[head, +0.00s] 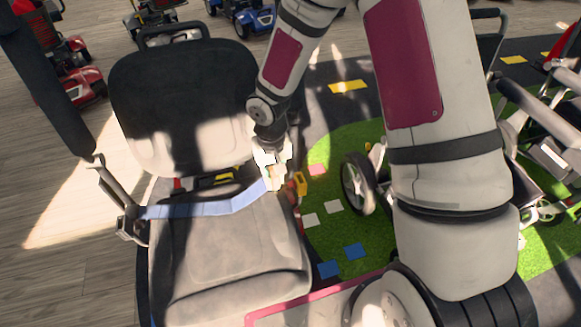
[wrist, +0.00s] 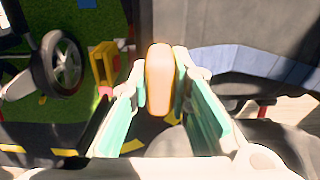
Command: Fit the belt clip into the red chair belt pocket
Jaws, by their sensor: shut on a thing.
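The chair has a grey seat (head: 228,258) and a black-and-grey backrest (head: 150,90). A pale blue belt (head: 205,208) runs from its left side across the seat to my gripper (head: 272,172); it also shows in the wrist view (wrist: 255,62). My gripper (wrist: 160,80) is shut on an orange-tan clip (wrist: 159,85) at the belt's end, above the seat's right edge. A yellow block-like piece (head: 300,183), likely the belt pocket, stands just right of my gripper. In the wrist view this yellow piece (wrist: 103,62) is left of the clip and apart from it, with red beside it. Its opening is unclear.
A wheelchair wheel (head: 357,184) stands on the green mat (head: 335,240) right of the chair. A wheelchair (head: 548,155) is at the far right. Scooters (head: 75,75) stand at the back. Wooden floor (head: 60,270) at the left is clear.

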